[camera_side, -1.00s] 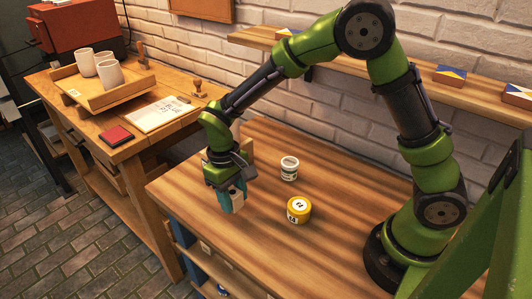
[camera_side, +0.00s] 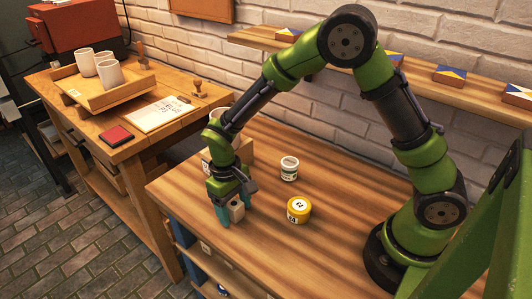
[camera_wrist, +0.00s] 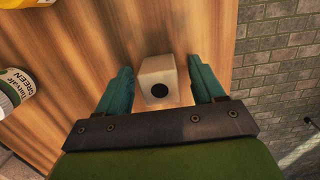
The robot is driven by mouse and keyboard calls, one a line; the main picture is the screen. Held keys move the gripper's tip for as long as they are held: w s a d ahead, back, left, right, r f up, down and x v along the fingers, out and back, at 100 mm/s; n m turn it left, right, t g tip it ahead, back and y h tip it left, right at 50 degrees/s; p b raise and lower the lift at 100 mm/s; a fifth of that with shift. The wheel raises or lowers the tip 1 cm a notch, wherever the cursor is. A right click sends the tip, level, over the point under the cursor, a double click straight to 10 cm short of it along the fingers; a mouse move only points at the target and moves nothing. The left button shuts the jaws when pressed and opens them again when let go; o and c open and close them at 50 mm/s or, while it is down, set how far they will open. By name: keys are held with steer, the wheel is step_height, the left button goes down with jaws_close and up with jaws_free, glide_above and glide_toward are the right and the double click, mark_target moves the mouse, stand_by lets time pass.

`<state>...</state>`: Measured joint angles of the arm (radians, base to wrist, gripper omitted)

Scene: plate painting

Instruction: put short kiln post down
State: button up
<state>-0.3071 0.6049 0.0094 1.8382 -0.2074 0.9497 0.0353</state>
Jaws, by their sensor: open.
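The short kiln post (camera_wrist: 160,78) is a pale beige block with a dark round hole in its top. It stands on the wooden table (camera_side: 320,180) close to the front-left edge. My gripper (camera_wrist: 158,88) is open, with one teal finger on each side of the post and a visible gap to both. In the side view the post (camera_side: 237,211) shows beside the teal fingers of my gripper (camera_side: 229,212), low at the tabletop.
A yellow-lidded jar (camera_side: 299,210) and a white-lidded jar (camera_side: 289,168) stand to the right of my gripper. A box-like thing (camera_side: 245,150) is partly hidden behind my wrist. The table edge is close by; the table's right middle is clear.

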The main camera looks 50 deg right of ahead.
step_height(320, 180, up, 12)
steer(key=w, duration=0.1)
steer(key=s+d+r+m+t+y, duration=0.1)
steer(key=s+d+r+m+t, duration=0.1)
steer(key=s+d+r+t, duration=0.2)
steer(key=s+d+r+m+t+y, duration=0.1)
steer(key=s+d+r+m+t, duration=0.1)
steer(key=s+d+r+t, duration=0.2)
steer(key=s+d+r, duration=0.1)
steer(key=s+r, duration=0.2)
steer(key=s, duration=0.4)
steer(key=shift+d+r+t, duration=0.3)
steer(key=shift+d+r, duration=0.05)
